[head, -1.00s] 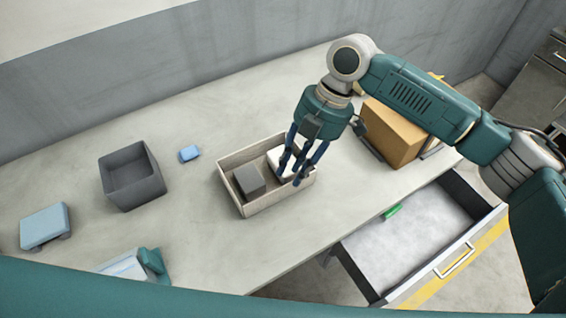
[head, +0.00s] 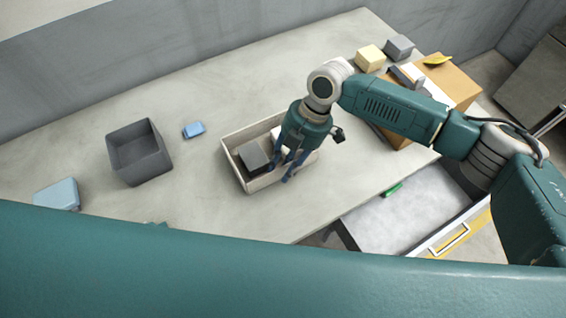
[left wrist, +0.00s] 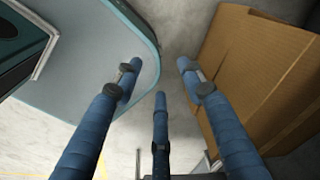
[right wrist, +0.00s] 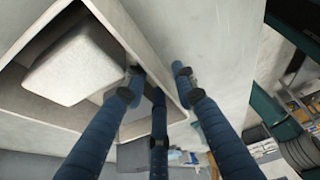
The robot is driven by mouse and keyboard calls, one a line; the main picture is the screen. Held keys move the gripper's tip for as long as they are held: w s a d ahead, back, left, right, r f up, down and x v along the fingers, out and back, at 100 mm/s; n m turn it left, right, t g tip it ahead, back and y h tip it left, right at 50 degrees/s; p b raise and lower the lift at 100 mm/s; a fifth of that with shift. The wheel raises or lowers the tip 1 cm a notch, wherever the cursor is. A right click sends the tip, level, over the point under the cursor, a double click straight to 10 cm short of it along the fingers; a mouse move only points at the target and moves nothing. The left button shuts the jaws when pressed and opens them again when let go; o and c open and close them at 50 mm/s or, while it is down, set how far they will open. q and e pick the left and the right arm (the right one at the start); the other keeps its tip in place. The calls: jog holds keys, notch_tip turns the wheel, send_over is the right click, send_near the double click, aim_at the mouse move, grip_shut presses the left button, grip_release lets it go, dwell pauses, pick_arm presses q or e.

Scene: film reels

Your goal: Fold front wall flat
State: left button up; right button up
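A beige open box (head: 233,167) sits on the table in the head view, its walls appearing upright. It holds a dark grey block (head: 254,157) and a white block, which also shows in the right wrist view (right wrist: 78,68). My right gripper (head: 280,175) is over the box's front right part, fingers pointing down. In the right wrist view (right wrist: 158,78) its fingers are apart, near a box wall (right wrist: 145,40); I cannot tell whether they touch it. My left gripper (left wrist: 158,72) is open and empty in the left wrist view; its fingers are outside the head view.
A dark grey bin (head: 140,152) and a blue block (head: 194,130) stand left of the box. A cardboard box (head: 456,84) is at the right, with yellow and grey blocks behind. An open drawer (head: 400,215) holds a green item (head: 393,190). My teal arm covers the bottom.

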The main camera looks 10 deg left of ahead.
jog(key=shift+f, duration=0.1)
jog(key=shift+c, duration=0.3)
grip_shut()
pick_arm(q)
jog(key=shift+s+a+f, duration=0.1)
jog(key=shift+s+a, duration=0.05)
jog(key=shift+s, duration=1.05)
jog(key=shift+w, duration=0.1)
pick_arm(e)
jog(key=shift+d, duration=0.1)
